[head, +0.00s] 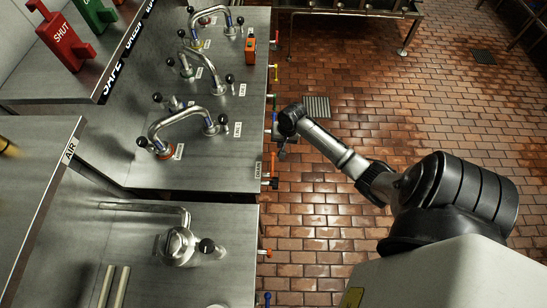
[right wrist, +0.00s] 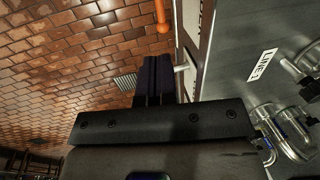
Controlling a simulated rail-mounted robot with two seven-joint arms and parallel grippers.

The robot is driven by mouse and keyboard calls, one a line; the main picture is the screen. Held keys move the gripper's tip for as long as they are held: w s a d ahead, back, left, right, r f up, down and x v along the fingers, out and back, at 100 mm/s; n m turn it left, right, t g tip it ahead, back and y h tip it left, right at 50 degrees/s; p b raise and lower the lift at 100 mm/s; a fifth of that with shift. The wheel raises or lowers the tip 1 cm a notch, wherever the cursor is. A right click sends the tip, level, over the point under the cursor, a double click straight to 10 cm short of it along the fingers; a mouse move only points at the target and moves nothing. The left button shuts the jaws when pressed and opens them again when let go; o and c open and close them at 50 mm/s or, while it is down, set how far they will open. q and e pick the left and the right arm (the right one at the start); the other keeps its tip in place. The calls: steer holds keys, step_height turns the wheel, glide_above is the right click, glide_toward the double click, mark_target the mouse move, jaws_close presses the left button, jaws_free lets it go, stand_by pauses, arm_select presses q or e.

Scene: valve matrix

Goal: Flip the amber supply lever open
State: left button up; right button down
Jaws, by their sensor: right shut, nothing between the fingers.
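Small coloured levers line the right edge of the steel bench. An orange lever (head: 273,160) stands beside a plate on that edge, and a yellow lever (head: 275,73) is further back. I cannot tell for sure which is the amber one. My right gripper (head: 283,150) is shut and empty, just off the bench edge, very near the orange lever; contact cannot be told. In the right wrist view my closed dark fingers (right wrist: 155,75) lie beside a pale stub (right wrist: 183,68) on the bench side. An orange piece (right wrist: 161,15) shows beyond them. My left gripper is not in view.
Curved steel pipes (head: 188,114) with black-knobbed valves stand on the bench. A red SHUT tag (head: 60,42) and a green tag (head: 95,14) are at upper left. A nearer bench (head: 228,225) has another valve. The tiled floor (head: 330,240) to the right is open.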

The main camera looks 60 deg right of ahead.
steer(key=shift+w+d+r, duration=0.1)
steer(key=shift+d, duration=0.05)
stand_by(0.3)
steer(key=b, duration=0.3)
glide_toward(273, 161)
steer(key=f, duration=0.2)
steer(key=w+f, duration=0.1)
steer(key=f, duration=0.4)
steer(key=shift+w+a+f, duration=0.15)
steer(key=shift+w+a, duration=0.1)
steer(key=shift+s+a+f, duration=0.1)
